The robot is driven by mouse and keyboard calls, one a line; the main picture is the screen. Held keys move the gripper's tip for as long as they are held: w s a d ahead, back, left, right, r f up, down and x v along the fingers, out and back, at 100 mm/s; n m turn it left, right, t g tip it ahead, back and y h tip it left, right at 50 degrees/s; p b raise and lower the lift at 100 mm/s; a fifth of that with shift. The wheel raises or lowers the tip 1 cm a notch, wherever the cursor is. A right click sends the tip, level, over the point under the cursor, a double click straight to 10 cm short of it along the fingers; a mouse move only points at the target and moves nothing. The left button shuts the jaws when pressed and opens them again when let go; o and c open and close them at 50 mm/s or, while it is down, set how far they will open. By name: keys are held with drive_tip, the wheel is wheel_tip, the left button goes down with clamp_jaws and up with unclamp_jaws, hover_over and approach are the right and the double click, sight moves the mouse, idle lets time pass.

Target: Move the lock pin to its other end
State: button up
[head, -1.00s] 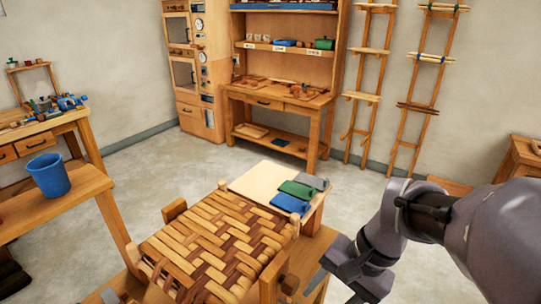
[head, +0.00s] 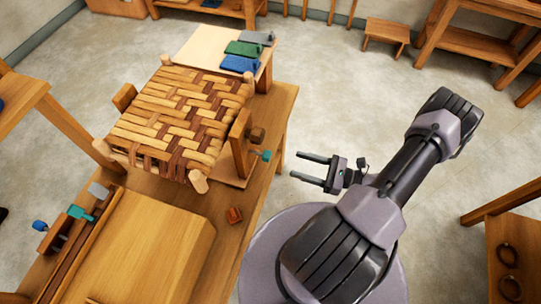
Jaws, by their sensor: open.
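The woven bark seat (head: 175,115) rests on the wooden bench, with an upright wooden block (head: 239,140) at its right side. A small teal-ended piece (head: 265,156), which may be the lock pin, sticks out to the right of that block, below a brown wooden knob (head: 257,135). I cannot tell how far it reaches into the block. My gripper (head: 297,165) is open and empty, its two fingers pointing left towards the teal end with a gap between.
A small reddish-brown block (head: 234,215) lies on the bench. Tools with blue and teal parts (head: 80,213) lie at the left beside a wooden board (head: 140,250).

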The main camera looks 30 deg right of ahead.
sight(270, 157)
drive_tip(key=x, duration=0.9)
drive_tip(key=shift+w+a+b, duration=0.3)
drive_tip(key=shift+b, duration=0.1)
clamp_jaws()
idle(0.7)
